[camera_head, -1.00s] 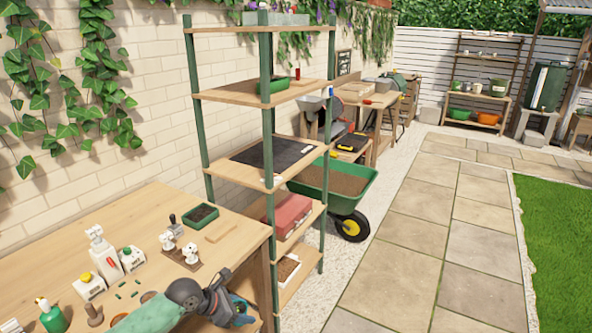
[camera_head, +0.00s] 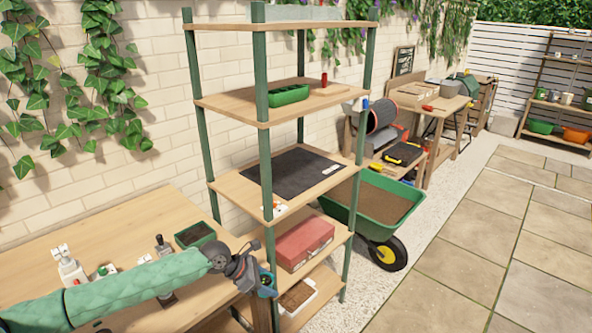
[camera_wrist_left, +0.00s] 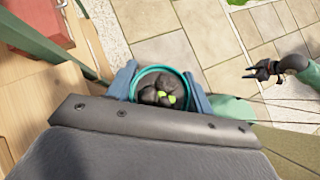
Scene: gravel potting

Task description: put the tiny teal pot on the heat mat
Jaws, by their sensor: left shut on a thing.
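The tiny teal pot (camera_head: 267,286) is between the fingers of my left gripper (camera_head: 264,279), beside the near-left post of the shelf rack. In the left wrist view the pot (camera_wrist_left: 162,86) shows from above, with dark contents and small green leaves. My left gripper (camera_wrist_left: 161,92) is shut on it, one blue finger at each side. The black heat mat (camera_head: 292,172) lies flat on a middle shelf, above and to the right of the pot. My right gripper (camera_wrist_left: 255,72) shows in the left wrist view, empty, its fingers apart over the paving.
A shelf above holds a green tray (camera_head: 289,95); a red case (camera_head: 304,244) is on the shelf below. A small white item (camera_head: 275,210) is at the mat shelf's front corner. The mat is bare apart from a pale label.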

